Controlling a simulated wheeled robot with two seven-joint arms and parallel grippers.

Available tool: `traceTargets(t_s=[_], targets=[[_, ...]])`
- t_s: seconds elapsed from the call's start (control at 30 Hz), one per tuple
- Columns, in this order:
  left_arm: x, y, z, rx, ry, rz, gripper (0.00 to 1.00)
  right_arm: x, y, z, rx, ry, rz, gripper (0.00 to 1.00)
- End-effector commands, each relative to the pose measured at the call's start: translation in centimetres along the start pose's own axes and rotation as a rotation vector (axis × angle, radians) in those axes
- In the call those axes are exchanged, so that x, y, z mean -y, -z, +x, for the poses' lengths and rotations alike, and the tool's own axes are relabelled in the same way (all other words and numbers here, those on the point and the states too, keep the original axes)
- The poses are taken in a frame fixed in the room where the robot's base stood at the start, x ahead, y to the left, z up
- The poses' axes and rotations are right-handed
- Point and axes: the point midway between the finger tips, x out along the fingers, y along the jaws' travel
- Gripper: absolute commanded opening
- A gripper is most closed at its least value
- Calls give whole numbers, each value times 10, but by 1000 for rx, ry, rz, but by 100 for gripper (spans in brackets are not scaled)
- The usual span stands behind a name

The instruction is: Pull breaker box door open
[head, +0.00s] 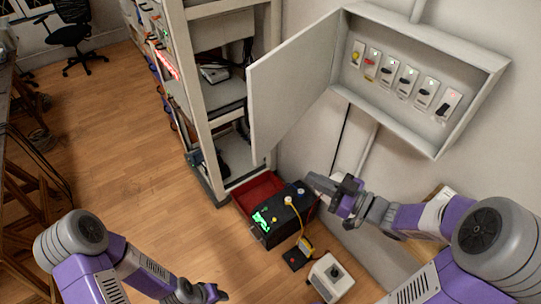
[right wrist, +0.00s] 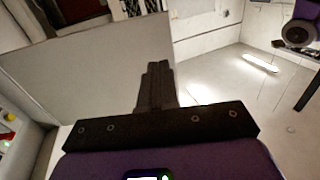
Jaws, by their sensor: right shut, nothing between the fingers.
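The breaker box (head: 425,140) is a light grey metal box on the wall at the upper right of the head view. Its door (head: 292,85) stands wide open, swung out to the left, so the row of switches inside shows. My right gripper (head: 312,180) is shut and empty, below the box and right of the door's lower edge. In the right wrist view its closed fingers (right wrist: 155,85) stand in front of the grey door panel (right wrist: 85,70); I cannot tell if they touch it. My left gripper (head: 217,291) is low at the bottom, away from the box; its jaw state is unclear.
An equipment rack (head: 210,100) stands left of the door. A black case (head: 285,215) with a yellow cable and a red bin (head: 258,190) sit on the floor below the right gripper. A small white device (head: 331,278) lies nearer. The wooden floor at left is mostly clear.

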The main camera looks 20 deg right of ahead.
Motion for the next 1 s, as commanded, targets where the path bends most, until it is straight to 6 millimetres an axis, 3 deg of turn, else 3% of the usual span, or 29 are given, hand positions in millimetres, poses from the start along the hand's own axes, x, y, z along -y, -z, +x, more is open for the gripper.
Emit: traceTargets(t_s=[0.17, 0.6, 0.8, 1.0], targets=[[1, 0, 2, 0, 0, 0, 43, 2, 0, 23, -1, 9, 0, 0], [2, 0, 6, 0, 0, 0, 43, 1, -1, 113, 0, 6, 0, 0], [2, 0, 6, 0, 0, 0, 43, 1, 0, 133, 0, 3, 0, 0], [2, 0, 6, 0, 0, 0, 43, 1, 0, 138, 1, 2, -1, 0]])
